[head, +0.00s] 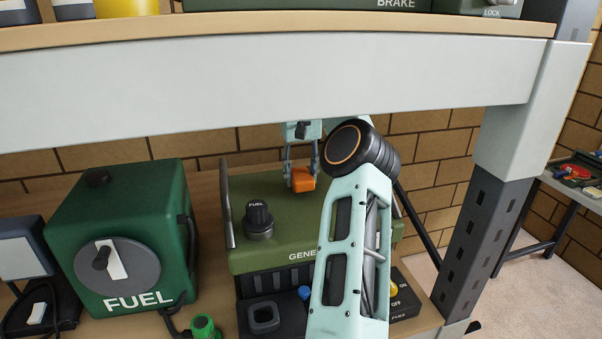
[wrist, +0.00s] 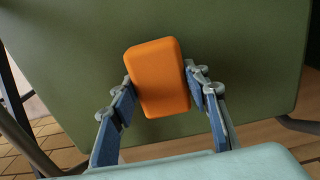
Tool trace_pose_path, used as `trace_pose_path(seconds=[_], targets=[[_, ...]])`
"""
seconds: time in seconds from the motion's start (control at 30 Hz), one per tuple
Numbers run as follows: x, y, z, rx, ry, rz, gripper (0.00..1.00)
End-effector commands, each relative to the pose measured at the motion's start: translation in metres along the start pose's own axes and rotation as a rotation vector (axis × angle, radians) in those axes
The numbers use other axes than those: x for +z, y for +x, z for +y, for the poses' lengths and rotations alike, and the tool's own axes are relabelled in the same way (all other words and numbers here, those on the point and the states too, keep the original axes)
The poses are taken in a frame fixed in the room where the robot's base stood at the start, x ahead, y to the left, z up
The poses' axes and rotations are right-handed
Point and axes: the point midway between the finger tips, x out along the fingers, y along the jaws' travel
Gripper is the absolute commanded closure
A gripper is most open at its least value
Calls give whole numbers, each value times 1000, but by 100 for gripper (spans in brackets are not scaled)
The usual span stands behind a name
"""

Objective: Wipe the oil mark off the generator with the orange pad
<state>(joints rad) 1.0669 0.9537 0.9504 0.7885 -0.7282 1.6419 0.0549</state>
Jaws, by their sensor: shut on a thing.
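My gripper (head: 301,176) is shut on the orange pad (head: 302,181). In the head view it hangs from above over the top of the green generator (head: 285,218), behind the black fuel cap (head: 258,215). In the wrist view the orange pad (wrist: 158,78) sits between my gripper's two fingers (wrist: 158,88), with the generator's green top (wrist: 235,55) behind it. I cannot tell whether the pad touches that top. I see no oil mark in either view; the pad and my arm hide parts of the top.
A shelf beam (head: 270,85) crosses above the generator. A green fuel box (head: 125,235) stands at the left and a grey post (head: 480,240) at the right. A metal handle bar (head: 227,205) rises at the generator's left edge. A switch box (head: 400,295) is at the front right.

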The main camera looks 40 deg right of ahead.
Motion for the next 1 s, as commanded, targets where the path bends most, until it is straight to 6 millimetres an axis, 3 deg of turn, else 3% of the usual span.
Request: trace_pose_path(seconds=[1.0], targets=[[0, 12, -1, 0, -1, 0, 77]])
